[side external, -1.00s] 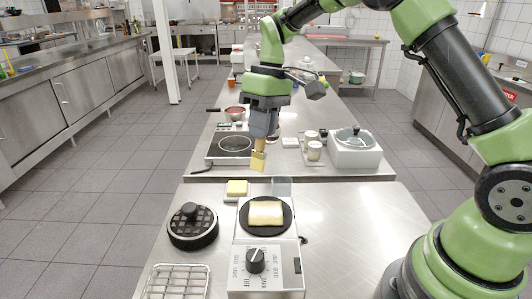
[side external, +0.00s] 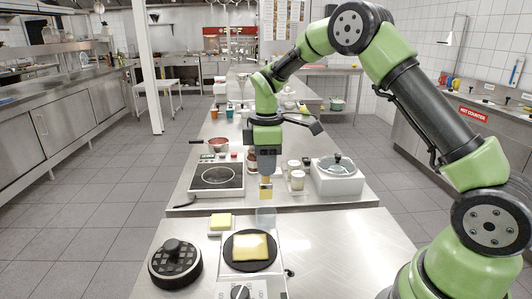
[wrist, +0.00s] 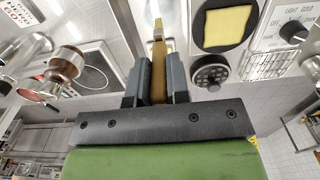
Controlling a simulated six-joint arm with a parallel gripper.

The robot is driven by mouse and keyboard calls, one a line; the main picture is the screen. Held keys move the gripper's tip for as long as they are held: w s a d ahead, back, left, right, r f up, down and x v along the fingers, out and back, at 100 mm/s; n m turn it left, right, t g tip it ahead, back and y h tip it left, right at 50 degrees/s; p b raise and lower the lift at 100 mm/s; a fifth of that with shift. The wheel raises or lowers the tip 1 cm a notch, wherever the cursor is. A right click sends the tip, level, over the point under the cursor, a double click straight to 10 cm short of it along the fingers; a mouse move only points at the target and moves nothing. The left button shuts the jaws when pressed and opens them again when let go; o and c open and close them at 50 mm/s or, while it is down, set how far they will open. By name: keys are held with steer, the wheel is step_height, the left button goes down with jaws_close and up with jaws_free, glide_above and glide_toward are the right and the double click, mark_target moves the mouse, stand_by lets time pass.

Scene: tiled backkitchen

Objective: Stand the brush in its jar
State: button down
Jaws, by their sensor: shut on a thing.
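The brush (side external: 265,192) has a wooden handle and a yellow end. It hangs upright, yellow end down, from my gripper (side external: 266,176). In the wrist view the brush (wrist: 158,62) sits between the two dark fingers of my gripper (wrist: 156,80), which are shut on its handle. The clear jar (side external: 265,218) stands on the near steel table behind the black hotplate. The brush is just above the jar in the side view; whether its tip is inside the rim cannot be told. The jar is hard to make out in the wrist view.
The hotplate (side external: 230,261) bears a yellow slab (side external: 249,248). A yellow block (side external: 221,221) lies left of the jar, and a round black iron (side external: 175,265) is at front left. A cooktop (side external: 216,180) and white appliance (side external: 338,178) are on the table beyond. The near table's right side is clear.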

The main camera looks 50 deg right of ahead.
mark_target(266, 183)
steer(key=shift+f, duration=3.45)
steer(key=c, duration=1)
jaws_free()
step_height(266, 183, up, 9)
steer(key=shift+r, duration=0.5)
